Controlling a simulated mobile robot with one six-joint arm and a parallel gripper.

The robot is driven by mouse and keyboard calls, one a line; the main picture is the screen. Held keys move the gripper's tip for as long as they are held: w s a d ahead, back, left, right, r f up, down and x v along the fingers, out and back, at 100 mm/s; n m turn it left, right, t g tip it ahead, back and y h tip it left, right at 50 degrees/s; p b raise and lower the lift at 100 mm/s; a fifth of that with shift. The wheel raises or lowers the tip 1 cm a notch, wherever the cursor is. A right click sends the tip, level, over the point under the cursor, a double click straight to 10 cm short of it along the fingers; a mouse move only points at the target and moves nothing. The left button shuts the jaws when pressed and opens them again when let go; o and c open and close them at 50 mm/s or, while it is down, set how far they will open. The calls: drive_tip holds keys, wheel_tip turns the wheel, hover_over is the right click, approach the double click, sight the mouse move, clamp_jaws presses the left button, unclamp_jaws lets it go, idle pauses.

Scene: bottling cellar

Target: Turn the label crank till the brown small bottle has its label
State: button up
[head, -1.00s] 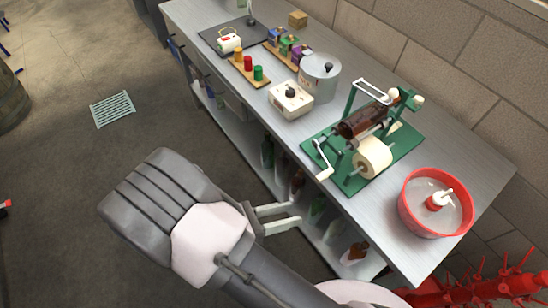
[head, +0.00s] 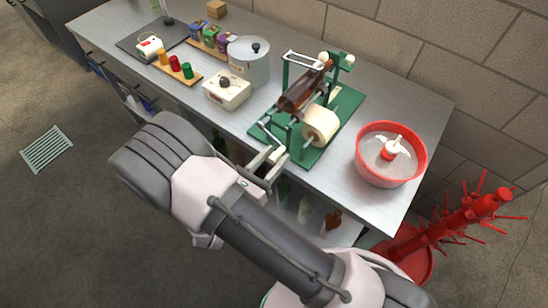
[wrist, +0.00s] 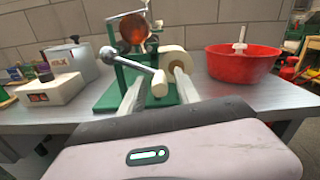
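The brown bottle (head: 301,92) lies on its side in the green labelling machine (head: 335,115); its visible side is bare brown glass. The wrist view shows the bottle end-on (wrist: 133,30). A cream label roll (head: 320,126) sits beside it. The crank (wrist: 130,62) is at the machine's near side, and its pale handle (wrist: 160,84) points toward me. My gripper (head: 269,166) is open at the crank. In the wrist view its two fingers (wrist: 158,95) stand either side of the handle, with gaps visible. The handle is partly hidden in the head view.
A red basin (head: 390,155) stands right of the machine, and a red bottle tree (head: 440,232) on the floor beyond the bench end. A white box (head: 227,93) and grey pot (head: 250,62) stand to the left. Bottles sit on the shelf below.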

clamp_jaws()
idle(1.5)
